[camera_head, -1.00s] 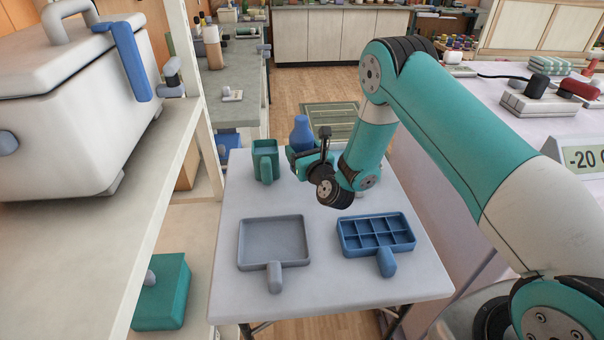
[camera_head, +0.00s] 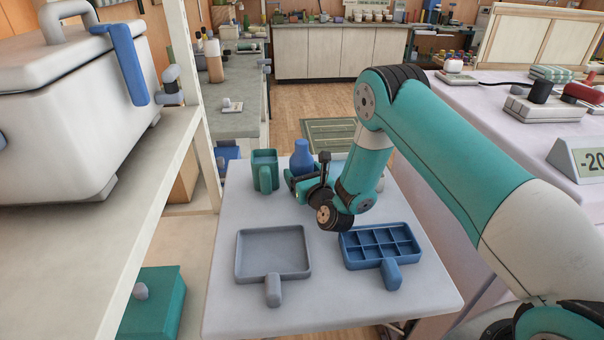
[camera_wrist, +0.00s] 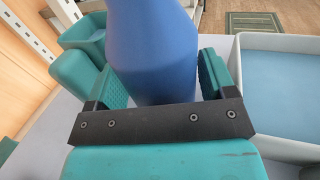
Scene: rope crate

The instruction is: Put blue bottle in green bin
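The blue bottle (camera_head: 302,160) is upright at the far part of the small table. My gripper (camera_head: 304,183) is around it. In the wrist view the bottle (camera_wrist: 155,50) is between my two fingers (camera_wrist: 165,82), which look closed on its sides; its base is hidden. The green bin (camera_head: 265,172), an open container with a handle-like front part, stands just left of the bottle. It also shows in the wrist view (camera_wrist: 82,30) at the upper left, apart from the bottle.
A grey tray (camera_head: 272,228) and a blue divided tray (camera_head: 380,236) lie on the near part of the table (camera_head: 330,300). A pale bin with a blue inside (camera_wrist: 285,42) stands right of the bottle. A shelf with a white cooler (camera_head: 75,110) is at left.

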